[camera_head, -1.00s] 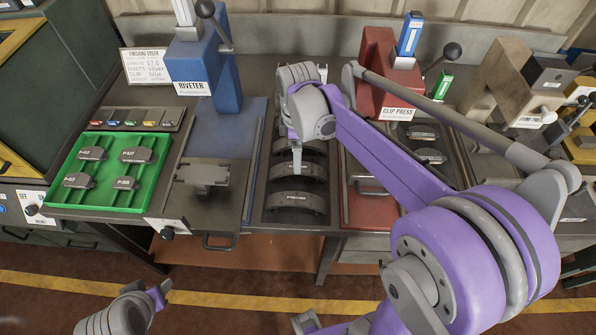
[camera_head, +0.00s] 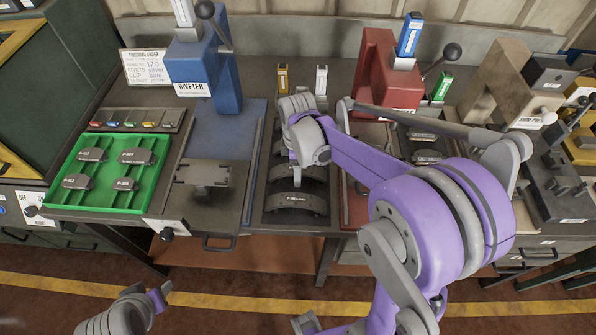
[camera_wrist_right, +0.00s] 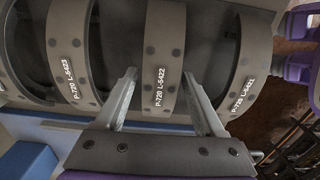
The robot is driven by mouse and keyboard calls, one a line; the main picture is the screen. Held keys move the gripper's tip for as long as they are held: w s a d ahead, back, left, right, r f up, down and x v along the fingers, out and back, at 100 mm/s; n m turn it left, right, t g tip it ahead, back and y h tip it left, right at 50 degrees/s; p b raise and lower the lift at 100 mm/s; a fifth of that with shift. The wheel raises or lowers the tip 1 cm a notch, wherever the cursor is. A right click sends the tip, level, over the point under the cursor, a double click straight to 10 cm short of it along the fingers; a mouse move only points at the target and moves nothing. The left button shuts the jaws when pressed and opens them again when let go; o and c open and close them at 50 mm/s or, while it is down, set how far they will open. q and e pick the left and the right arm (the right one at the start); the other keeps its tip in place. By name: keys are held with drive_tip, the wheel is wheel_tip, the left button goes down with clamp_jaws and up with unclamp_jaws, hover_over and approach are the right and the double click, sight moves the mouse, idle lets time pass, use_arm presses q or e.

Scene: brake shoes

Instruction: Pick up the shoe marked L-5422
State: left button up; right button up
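The brake shoe marked P-720 L-5422 (camera_wrist_right: 160,60) is a grey curved band in the middle of the right wrist view. My right gripper (camera_wrist_right: 159,76) is open, with one finger on each side of this shoe; I cannot tell whether they touch it. The shoe marked L-5423 (camera_wrist_right: 72,50) is to its left and the shoe marked L-5421 (camera_wrist_right: 250,65) to its right. In the head view, my right gripper (camera_head: 297,176) is down at the dark rack (camera_head: 268,190), partly hiding the shoes. My left gripper (camera_head: 160,297) is low at the left, its fingers unclear.
A green tray (camera_head: 104,190) with several marked pads is at the left. The blue riveter (camera_head: 226,75) and red clip press (camera_head: 375,65) stand behind, on either side of the rack. A dark fixture (camera_head: 203,175) stands left of the rack.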

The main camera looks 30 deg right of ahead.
clamp_jaws()
idle(0.4)
